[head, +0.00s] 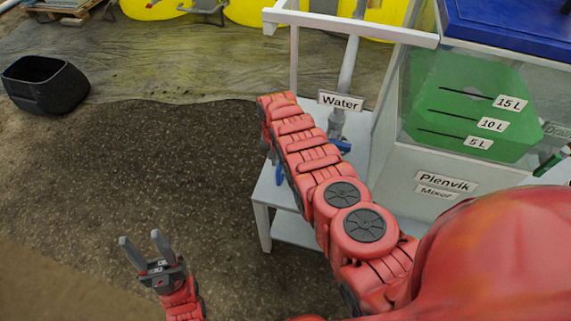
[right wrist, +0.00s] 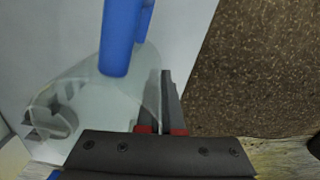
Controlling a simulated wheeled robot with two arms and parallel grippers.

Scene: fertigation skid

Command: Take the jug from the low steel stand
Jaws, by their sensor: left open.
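My left gripper (head: 141,239) is open and empty, low over the dark floor at the lower left of the head view. The low steel stand (head: 262,196) is in the middle, under my right arm. My right arm reaches over it and hides its own gripper there. In the right wrist view a clear jug (right wrist: 85,100) with a blue handle (right wrist: 120,40) is close in front of my right gripper (right wrist: 168,78). Its dark fingers are beside the jug wall, apart from the handle. I cannot tell how far they are spread or whether they touch the jug.
A Water sign (head: 340,102) and a pipe stand behind my right arm. A mixer tank (head: 440,180) with green liquid and litre marks is on the right. A black bin (head: 45,85) is at the far left. The floor between bin and stand is clear.

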